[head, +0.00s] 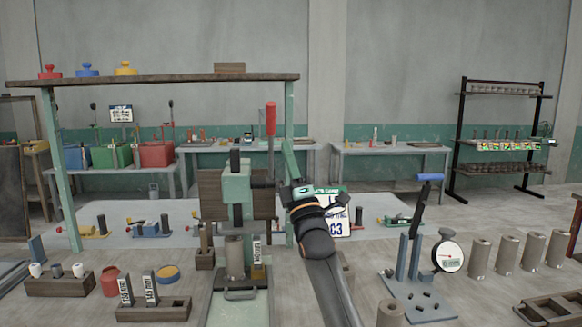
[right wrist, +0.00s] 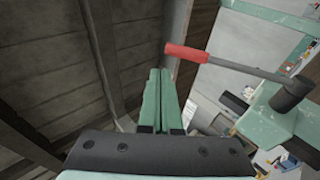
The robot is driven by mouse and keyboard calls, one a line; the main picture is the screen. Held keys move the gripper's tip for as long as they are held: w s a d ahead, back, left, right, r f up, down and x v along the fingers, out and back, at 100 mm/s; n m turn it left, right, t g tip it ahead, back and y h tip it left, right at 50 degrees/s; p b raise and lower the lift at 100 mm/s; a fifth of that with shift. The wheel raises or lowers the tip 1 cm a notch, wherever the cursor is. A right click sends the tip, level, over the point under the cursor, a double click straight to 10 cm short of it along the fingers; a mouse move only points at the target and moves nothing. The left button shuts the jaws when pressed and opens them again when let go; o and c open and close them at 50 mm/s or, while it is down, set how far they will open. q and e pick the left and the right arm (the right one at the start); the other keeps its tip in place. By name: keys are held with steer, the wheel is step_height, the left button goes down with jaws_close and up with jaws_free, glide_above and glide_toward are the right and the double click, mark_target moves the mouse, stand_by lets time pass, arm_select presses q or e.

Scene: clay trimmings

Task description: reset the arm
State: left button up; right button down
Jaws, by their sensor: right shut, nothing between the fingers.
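My right arm comes in from the bottom of the head view, and its green gripper (head: 289,158) points up. It is just right of the red-handled lever (head: 270,118) of a green press (head: 237,190). In the right wrist view, the two green fingers (right wrist: 160,75) lie together, shut and empty. There the red handle (right wrist: 187,52) is just beyond and right of the fingertips, and they look apart. My left gripper is in neither view.
A wooden shelf (head: 180,78) on green posts spans above the press. A blue-handled lever stand (head: 412,250) and a round gauge (head: 448,257) are at the right. Grey cylinders (head: 506,255) stand further right. Wooden blocks (head: 153,310) sit at the front left.

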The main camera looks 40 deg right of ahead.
steer(key=shift+s+a+f, duration=0.15)
steer(key=shift+s+f, duration=0.15)
steer(key=shift+s, duration=0.25)
steer(key=shift+s+a+f, duration=0.15)
steer(key=shift+s+f, duration=0.15)
steer(key=shift+s, duration=0.2)
steer(key=s+a+f+m+g+y, duration=0.2)
steer(key=a+f+g, duration=0.2)
steer(key=f, duration=0.6)
steer(key=s+a+f+m+g+y, duration=0.1)
steer(key=a+f+m+g, duration=0.15)
steer(key=f, duration=0.85)
steer(key=s+a+f+m+g+y, duration=0.2)
steer(key=a+f+g, duration=0.2)
steer(key=f, duration=0.6)
steer(key=s+a+f+m+g+y, duration=0.1)
steer(key=s+a+f+m+g, duration=0.4)
steer(key=s+f, duration=0.75)
steer(key=s+a+f+m+g+y, duration=0.1)
steer(key=s+a+f+m+g, duration=0.2)
steer(key=s, duration=0.6)
steer(key=s+a+f+m+g, duration=0.1)
steer(key=s+a+f+g, duration=0.2)
steer(key=s, duration=0.6)
steer(key=w+a+f+t+y+p, duration=0.2)
steer(key=w+a+f+t, duration=0.1)
steer(key=f, duration=0.5)
steer(key=shift+w+f+t, duration=0.4)
steer(key=shift+w+t, duration=0.35)
steer(key=shift+w, duration=0.2)
